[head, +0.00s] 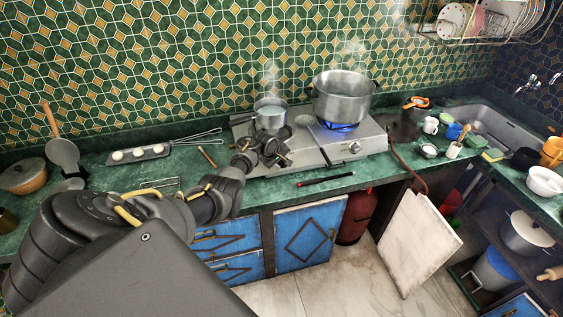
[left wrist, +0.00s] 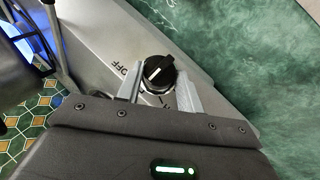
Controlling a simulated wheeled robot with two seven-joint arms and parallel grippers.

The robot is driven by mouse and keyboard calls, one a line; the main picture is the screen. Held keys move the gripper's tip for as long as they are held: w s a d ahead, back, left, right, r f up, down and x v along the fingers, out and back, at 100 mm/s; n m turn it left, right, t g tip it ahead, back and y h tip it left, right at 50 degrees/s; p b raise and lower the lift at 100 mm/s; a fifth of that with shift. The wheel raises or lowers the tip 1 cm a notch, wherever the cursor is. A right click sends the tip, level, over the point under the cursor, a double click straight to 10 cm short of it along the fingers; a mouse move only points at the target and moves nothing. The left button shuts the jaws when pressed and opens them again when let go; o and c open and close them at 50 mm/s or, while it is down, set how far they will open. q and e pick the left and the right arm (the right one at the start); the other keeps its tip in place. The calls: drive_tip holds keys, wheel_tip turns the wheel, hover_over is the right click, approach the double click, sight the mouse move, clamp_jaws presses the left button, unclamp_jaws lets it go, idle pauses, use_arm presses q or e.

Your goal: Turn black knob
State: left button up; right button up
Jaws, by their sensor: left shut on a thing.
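The black knob (left wrist: 158,70) shows in the left wrist view on the sloped metal front of the hotplate. It has a pale pointer line, and "OFF" is printed beside it. My left gripper (left wrist: 159,90) has one finger on each side of the knob and is shut on it. In the head view my left gripper (head: 274,152) is at the left front of the gas hotplate (head: 375,138) and hides this knob. Another knob (head: 354,147) is visible on the hotplate's right front. My right gripper is not in view.
A small steaming pot (head: 270,116) stands behind my gripper. A large steaming pot (head: 343,98) stands over a blue flame (head: 338,127) to the right. A black and red stick (head: 324,181) lies on the green counter in front. A whisk (head: 196,137) lies to the left.

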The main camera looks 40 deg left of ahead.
use_arm(q)
drive_tip(key=shift+s+f, duration=0.1)
drive_tip(key=o, duration=1)
drive_tip(key=shift+s+d+r, duration=0.1)
drive_tip(key=shift+s+r, duration=0.05)
drive_tip(key=shift+r, duration=0.4)
drive_tip(key=v, duration=0.9)
drive_tip(key=shift+s+r, duration=0.25)
drive_tip(key=shift+s, duration=0.05)
